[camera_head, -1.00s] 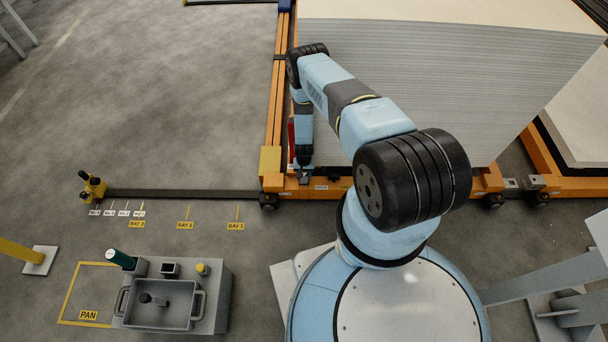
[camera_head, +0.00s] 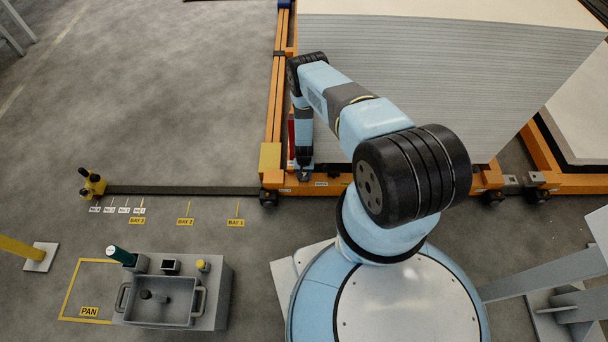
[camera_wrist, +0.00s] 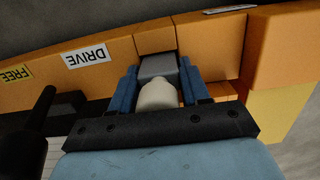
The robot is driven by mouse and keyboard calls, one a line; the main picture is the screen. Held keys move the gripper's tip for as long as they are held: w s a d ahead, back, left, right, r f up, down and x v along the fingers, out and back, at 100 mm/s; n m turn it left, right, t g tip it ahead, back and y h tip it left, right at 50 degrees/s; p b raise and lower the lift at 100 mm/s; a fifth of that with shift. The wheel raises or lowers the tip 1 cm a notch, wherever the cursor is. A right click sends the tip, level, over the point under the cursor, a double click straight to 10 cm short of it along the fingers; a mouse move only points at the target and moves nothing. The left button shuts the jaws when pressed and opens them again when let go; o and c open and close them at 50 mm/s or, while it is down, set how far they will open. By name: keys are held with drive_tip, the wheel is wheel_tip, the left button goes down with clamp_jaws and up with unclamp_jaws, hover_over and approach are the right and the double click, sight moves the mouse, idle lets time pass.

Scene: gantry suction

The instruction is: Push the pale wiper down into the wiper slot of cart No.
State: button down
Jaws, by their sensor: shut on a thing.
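In the wrist view my gripper (camera_wrist: 158,90) is shut on the pale wiper (camera_wrist: 157,96), a cream rounded piece between the two blue fingers. A grey block (camera_wrist: 157,67) shows just beyond the wiper, at a gap in the cart's orange beam (camera_wrist: 208,52). I cannot tell how deep the wiper sits or whether it touches the slot. In the head view my gripper (camera_head: 304,176) is at the near left corner of the orange cart (camera_head: 340,187), and the wiper is hidden there.
A stack of pale boards (camera_head: 430,80) fills the cart right of my arm. A dark rail (camera_head: 185,190) runs left to a yellow stop (camera_head: 92,184). A grey pan (camera_head: 160,308) stands at the lower left. DRIVE (camera_wrist: 86,55) and FREE (camera_wrist: 14,74) labels mark the beam.

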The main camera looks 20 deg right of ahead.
drive_tip(key=shift+f, duration=0.35)
drive_tip(key=shift+c, duration=2.3)
unclamp_jaws()
drive_tip(key=r, duration=0.9)
drive_tip(key=w+r, duration=0.1)
drive_tip(key=r, duration=0.3)
drive_tip(key=shift+d+r, duration=0.1)
drive_tip(key=shift+r, duration=0.15)
